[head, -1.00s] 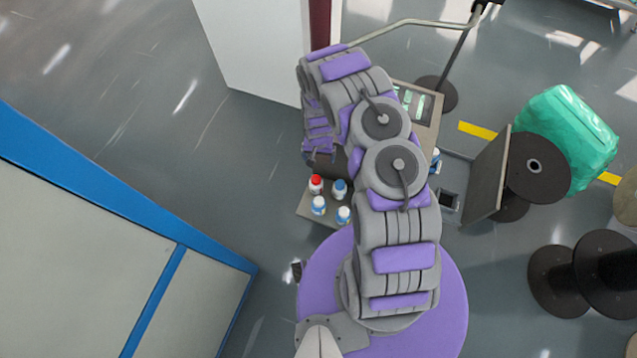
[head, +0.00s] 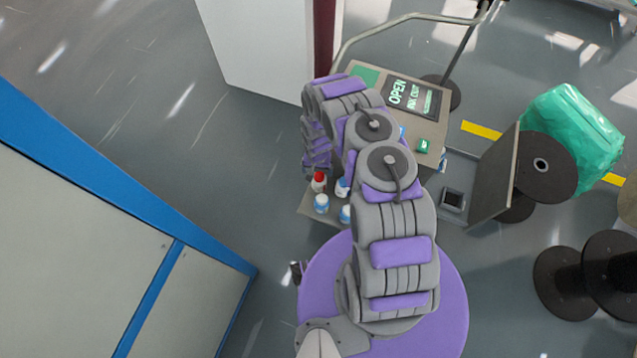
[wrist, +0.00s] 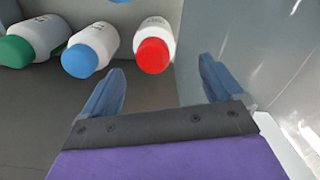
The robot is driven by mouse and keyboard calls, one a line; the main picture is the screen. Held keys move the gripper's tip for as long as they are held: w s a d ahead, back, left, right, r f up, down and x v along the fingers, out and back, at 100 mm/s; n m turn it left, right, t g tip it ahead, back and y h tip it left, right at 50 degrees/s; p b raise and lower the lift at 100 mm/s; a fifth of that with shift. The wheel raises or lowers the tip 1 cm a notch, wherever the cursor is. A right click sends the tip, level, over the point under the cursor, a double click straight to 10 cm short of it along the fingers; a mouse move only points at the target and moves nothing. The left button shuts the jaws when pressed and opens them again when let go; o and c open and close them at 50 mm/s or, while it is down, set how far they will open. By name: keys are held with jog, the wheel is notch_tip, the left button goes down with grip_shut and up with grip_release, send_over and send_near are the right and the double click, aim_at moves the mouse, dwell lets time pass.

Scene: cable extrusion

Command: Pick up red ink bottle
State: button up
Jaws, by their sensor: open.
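The red ink bottle, white with a red cap (head: 319,181), stands on a small shelf (head: 306,205) left of my arm in the head view. In the wrist view the red ink bottle (wrist: 153,52) appears just beyond the fingertips, its cap toward the camera and roughly between them. My gripper (wrist: 161,66) is open and empty, with its two blue-grey fingers spread. It appears apart from the bottle, though the exact gap is hard to judge. In the head view my arm hides the gripper.
A blue-capped bottle (wrist: 90,50) is close left of the red one, with a green-capped bottle (wrist: 35,42) farther left. A grey wall or panel (wrist: 245,50) rises close on the right. A console screen (head: 412,97) reads "OPEN". Cable spools (head: 543,167) stand at the right.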

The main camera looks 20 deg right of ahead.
aim_at(319, 175)
jog(key=shift+f, duration=0.35)
jog(key=f, duration=0.1)
jog(key=f+b, duration=0.2)
jog(key=shift+s+d+f, duration=0.35)
jog(key=shift+w+d+f, duration=0.1)
jog(key=shift+d+f, duration=0.1)
jog(key=shift+f, duration=0.2)
jog(key=shift+a, duration=0.45)
jog(key=c, duration=0.3)
jog(key=shift+d, duration=0.35)
jog(key=c, duration=0.8)
jog(key=shift+a, duration=0.25)
jog(key=c, duration=0.5)
jog(key=shift+r, duration=0.1)
jog(key=shift+c, duration=0.2)
